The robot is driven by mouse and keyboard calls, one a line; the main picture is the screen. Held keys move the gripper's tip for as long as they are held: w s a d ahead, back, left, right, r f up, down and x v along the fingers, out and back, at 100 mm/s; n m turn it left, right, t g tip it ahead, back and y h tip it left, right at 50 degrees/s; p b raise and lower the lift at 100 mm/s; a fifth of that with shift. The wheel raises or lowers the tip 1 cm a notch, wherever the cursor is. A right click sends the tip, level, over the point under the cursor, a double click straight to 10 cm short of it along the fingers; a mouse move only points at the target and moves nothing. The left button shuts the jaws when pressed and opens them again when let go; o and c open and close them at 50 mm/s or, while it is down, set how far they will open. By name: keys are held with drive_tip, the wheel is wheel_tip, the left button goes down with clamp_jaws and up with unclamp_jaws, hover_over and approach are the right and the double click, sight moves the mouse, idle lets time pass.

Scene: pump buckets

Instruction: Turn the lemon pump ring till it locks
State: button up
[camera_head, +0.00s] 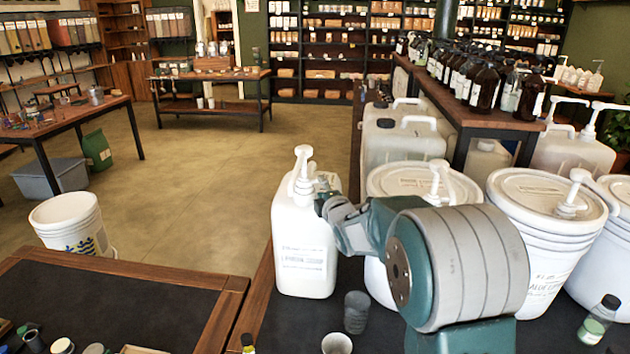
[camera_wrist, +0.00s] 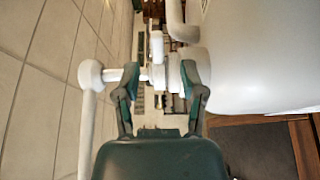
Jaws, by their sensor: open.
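A white jug (camera_head: 303,250) with a white pump stands at the left end of the dark counter; its printed label is too small to read. The pump head (camera_head: 301,160) rises from the jug, and it also shows at the left of the wrist view (camera_wrist: 91,74). The white pump ring (camera_wrist: 175,70) shows between the fingers in the wrist view, near the right finger. My gripper (camera_wrist: 160,88) is open with its fingers spread along the pump's stem and neck. In the head view my gripper (camera_head: 328,190) is at the jug's neck, partly hiding it. I cannot tell whether a finger touches the ring.
White lidded buckets with pumps (camera_head: 545,205) stand to the right, close behind my arm. Brown bottles (camera_head: 484,85) line a raised shelf behind.

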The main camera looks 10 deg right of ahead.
drive_tip(key=w, duration=0.2)
drive_tip(key=w+d, duration=0.1)
drive_tip(key=w, duration=0.1)
drive_tip(key=shift+w, duration=0.25)
drive_tip(key=shift+w+a, duration=0.15)
drive_tip(key=shift+a, duration=0.45)
drive_tip(key=c, duration=0.5)
drive_tip(key=shift+d, duration=0.25)
clamp_jaws()
